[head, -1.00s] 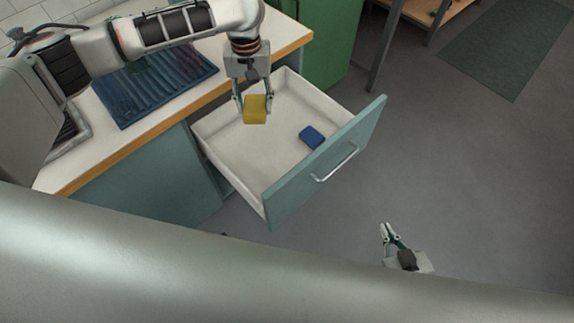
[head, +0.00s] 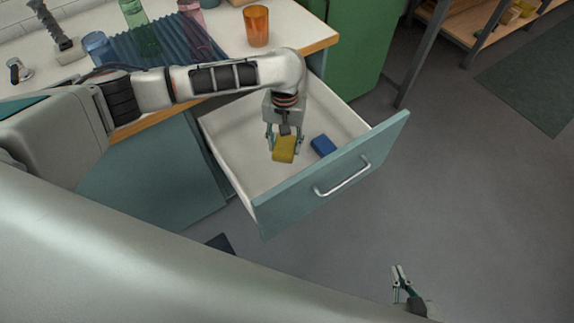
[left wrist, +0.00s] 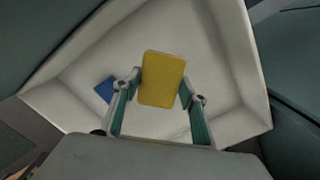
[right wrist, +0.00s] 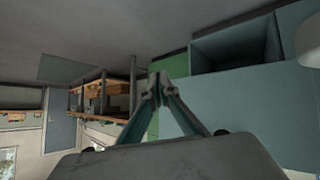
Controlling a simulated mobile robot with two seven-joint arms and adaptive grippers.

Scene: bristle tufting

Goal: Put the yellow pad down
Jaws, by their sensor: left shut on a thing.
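The yellow pad (head: 284,150) is held between the fingers of my left gripper (head: 284,140), inside the open drawer. In the left wrist view the yellow pad (left wrist: 162,79) sits between the two fingertips of the left gripper (left wrist: 162,82), with the drawer floor behind it. I cannot tell whether the pad touches the floor. The open drawer (head: 233,171) is white inside with a teal front. My right gripper (head: 400,284) is away from the drawer, over the grey floor, empty. In the right wrist view the fingertips of the right gripper (right wrist: 158,88) are close together.
A blue pad (head: 323,146) lies on the drawer floor to the right of the yellow pad; it also shows in the left wrist view (left wrist: 105,90). On the counter stand an orange cup (head: 256,27) and a blue ribbed rack (head: 150,47). A green cabinet (head: 366,50) stands behind.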

